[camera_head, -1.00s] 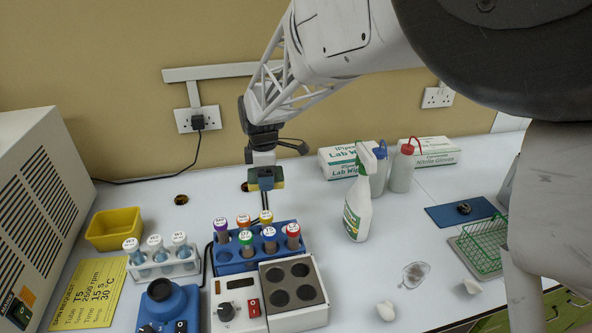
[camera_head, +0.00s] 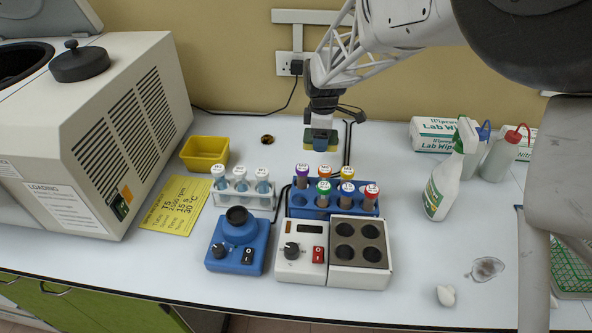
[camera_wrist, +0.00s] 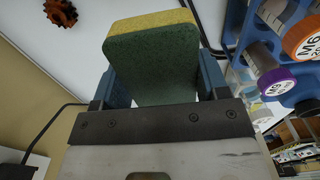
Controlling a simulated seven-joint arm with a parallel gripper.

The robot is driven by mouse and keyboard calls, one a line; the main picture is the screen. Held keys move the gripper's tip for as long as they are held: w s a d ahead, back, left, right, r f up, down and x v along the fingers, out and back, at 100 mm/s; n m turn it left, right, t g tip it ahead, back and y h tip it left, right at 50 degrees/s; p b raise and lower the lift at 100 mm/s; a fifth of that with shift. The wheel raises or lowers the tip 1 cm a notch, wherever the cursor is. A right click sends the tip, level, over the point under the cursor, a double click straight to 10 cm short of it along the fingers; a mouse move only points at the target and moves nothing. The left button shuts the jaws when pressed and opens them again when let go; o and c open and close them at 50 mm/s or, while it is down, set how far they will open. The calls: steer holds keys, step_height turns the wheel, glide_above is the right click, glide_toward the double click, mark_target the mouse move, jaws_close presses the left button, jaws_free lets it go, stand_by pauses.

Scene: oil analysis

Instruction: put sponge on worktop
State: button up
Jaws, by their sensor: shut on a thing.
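The sponge (camera_head: 321,141), green with a yellow layer, is held in my gripper (camera_head: 322,131) behind the blue tube rack in the head view. In the wrist view the sponge (camera_wrist: 152,75) fills the space between the two blue fingers of my gripper (camera_wrist: 163,84), its broad green face towards the camera. My gripper is shut on it. The white worktop (camera_head: 420,240) spreads below and around. The sponge looks close to the worktop at the back, but I cannot tell whether it touches.
The blue rack (camera_head: 300,212) of capped tubes stands just in front of the sponge. A yellow bin (camera_head: 205,152) and a white tube rack (camera_head: 243,201) are to the left. A spray bottle (camera_head: 441,188) stands to the right. Bare worktop lies between rack and bottle.

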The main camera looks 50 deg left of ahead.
steer(key=shift+f, duration=2.3)
steer(key=shift+f, duration=0.15)
steer(key=shift+f, duration=2.35)
steer(key=shift+f, duration=0.1)
steer(key=o, duration=0.9)
step_height(320, 180, up, 12)
steer(key=shift+r, duration=0.15)
